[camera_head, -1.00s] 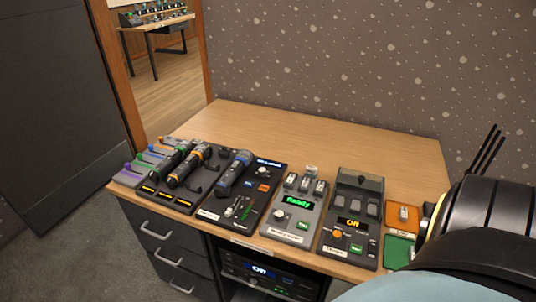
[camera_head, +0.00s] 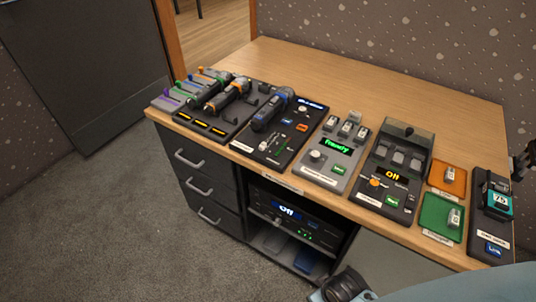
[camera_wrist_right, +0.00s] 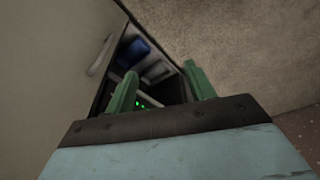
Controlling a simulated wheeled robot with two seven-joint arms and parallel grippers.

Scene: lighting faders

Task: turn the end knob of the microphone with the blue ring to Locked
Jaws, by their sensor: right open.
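The microphone with the blue ring (camera_head: 272,109) lies on a black panel near the left part of the desk in the head view. Its end knob is too small to read. Beside it on the left lie a microphone with an orange ring (camera_head: 233,97) and another dark microphone (camera_head: 211,92). My right gripper (camera_wrist_right: 161,84) shows two green fingers spread apart in the right wrist view, with nothing between them. It faces the shelf opening below the desk top, away from the microphones. My left gripper is not in view.
Right of the microphones are a grey panel reading Ready (camera_head: 336,146), a panel reading Off (camera_head: 393,174), an orange tray (camera_head: 437,180) and a green tray (camera_head: 430,214). Below is a rack unit (camera_head: 290,215) with green lights. The rear desk top (camera_head: 370,85) is clear.

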